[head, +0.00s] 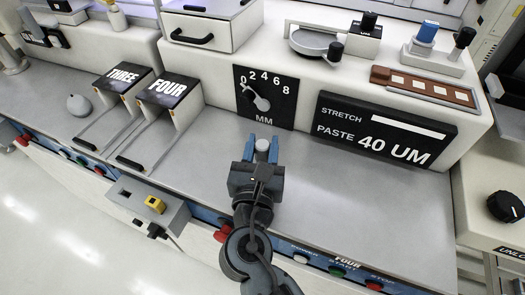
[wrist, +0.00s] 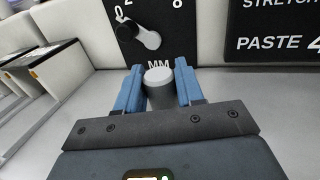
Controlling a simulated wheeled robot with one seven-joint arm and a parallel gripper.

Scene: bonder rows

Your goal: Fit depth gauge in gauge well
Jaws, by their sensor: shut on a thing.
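My gripper (head: 263,147) is over the grey bench in front of the MM dial. Its two blue fingers are shut on a short grey cylinder with a pale round top (head: 262,145), which looks like the depth gauge. In the wrist view the cylinder (wrist: 159,88) stands between the fingers (wrist: 160,90), with its lower end hidden by the gripper body. I cannot tell whether it touches the bench. I cannot make out a gauge well for certain in either view.
The black MM dial panel (head: 265,97) and the STRETCH PASTE sign (head: 385,132) face the bench. Slots THREE (head: 122,77) and FOUR (head: 169,88) stand at left, near a grey rounded object (head: 78,105). A grey box with a yellow part (head: 148,208) sits at the front edge. The bench right of my gripper is clear.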

